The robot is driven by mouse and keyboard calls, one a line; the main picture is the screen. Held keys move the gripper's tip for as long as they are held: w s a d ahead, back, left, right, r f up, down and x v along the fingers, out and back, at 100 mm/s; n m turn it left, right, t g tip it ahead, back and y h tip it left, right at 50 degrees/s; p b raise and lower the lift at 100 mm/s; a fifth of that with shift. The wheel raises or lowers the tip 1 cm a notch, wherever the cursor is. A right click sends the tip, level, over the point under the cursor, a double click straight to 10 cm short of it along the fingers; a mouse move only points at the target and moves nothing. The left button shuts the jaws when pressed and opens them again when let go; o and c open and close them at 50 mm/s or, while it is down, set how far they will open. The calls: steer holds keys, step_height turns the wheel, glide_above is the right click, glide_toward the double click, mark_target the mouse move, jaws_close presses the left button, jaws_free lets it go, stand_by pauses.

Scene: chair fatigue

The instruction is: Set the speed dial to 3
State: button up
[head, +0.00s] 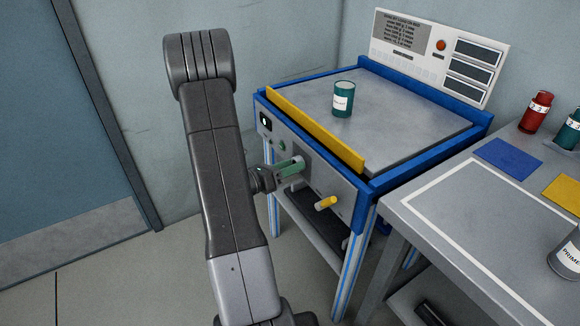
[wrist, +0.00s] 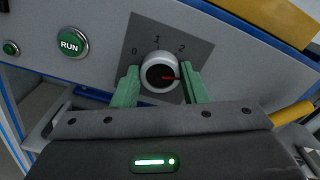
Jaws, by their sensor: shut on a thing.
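The speed dial (wrist: 151,60) is a round silver knob with a dark centre and a red pointer. It sits on a dark grey scale plate (wrist: 180,32) marked 0, 1 and 2. The pointer aims right, below the 2; any 3 mark is hidden near the right finger. My gripper (wrist: 161,80) is shut on the dial, one green finger on each side.
A green RUN button (wrist: 72,42) is left of the dial. A yellow-tipped handle (head: 326,203) sticks out at lower right. A yellow bar (head: 315,130) edges the machine top, where a green can (head: 344,99) stands. A grey table (head: 450,225) is at right.

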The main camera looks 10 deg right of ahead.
steer(key=o, duration=1)
steer(key=shift+a, duration=0.1)
steer(key=p+v, duration=0.1)
steer(key=v, duration=1.2)
steer(key=shift+s+a+p, duration=0.15)
steer(key=shift+a+p, duration=0.15)
steer(key=shift+p, duration=0.1)
steer(key=shift+d, duration=0.15)
steer(key=shift+b+x, duration=0.9)
steer(key=shift+x, duration=5.8)
